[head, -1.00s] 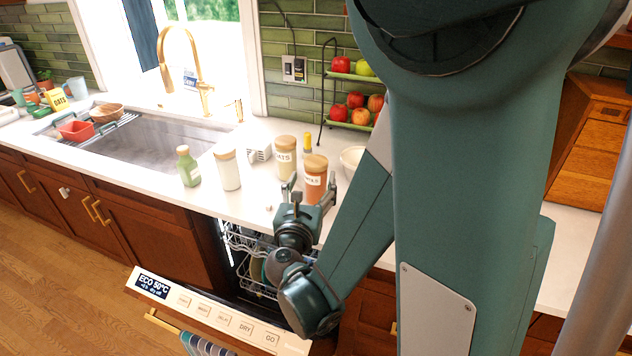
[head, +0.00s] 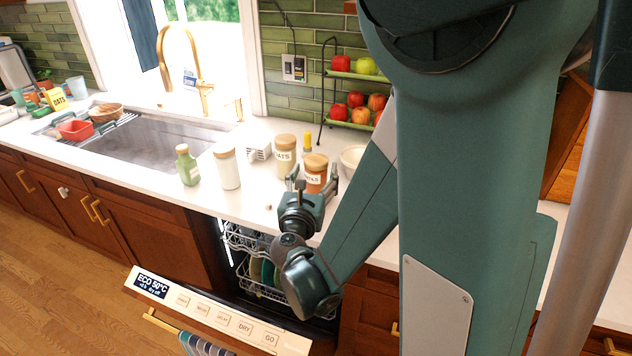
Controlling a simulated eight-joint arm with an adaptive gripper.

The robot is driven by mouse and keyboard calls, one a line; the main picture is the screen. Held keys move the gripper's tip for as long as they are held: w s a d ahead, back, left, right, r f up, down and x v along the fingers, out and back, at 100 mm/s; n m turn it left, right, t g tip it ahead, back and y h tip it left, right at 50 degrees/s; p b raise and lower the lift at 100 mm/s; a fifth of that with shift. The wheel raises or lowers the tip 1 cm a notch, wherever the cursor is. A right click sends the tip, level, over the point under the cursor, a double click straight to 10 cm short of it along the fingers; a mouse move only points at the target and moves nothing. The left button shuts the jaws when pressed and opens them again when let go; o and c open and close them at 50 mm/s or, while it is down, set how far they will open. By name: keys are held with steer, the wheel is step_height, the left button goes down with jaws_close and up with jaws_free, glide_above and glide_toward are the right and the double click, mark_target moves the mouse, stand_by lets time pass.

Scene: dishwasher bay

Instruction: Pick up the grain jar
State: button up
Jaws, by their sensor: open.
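Several wooden-lidded jars stand upright on the counter; I cannot tell for sure which one is the grain jar. A jar labelled OATS (head: 286,160) with pale contents stands at the back. An orange-brown jar (head: 315,176) with a partly hidden label is in front and to its right. A white jar (head: 228,170) stands to the left. My gripper (head: 314,189) is open and empty, its fingers pointing at the orange-brown jar from the front. The fingers overlap the jar's lower part in the picture, so I cannot tell whether they touch it.
A green bottle (head: 187,166) stands left of the white jar. A white bowl (head: 352,160) and an apple rack (head: 352,98) are right and behind. A yellow-capped bottle (head: 307,142) stands behind. The open dishwasher door (head: 215,318) juts out below.

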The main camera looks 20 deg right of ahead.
steer(key=shift+x, duration=1.45)
steer(key=c, duration=1.3)
steer(key=shift+r+p, duration=1.6)
steer(key=shift+r, duration=3.35)
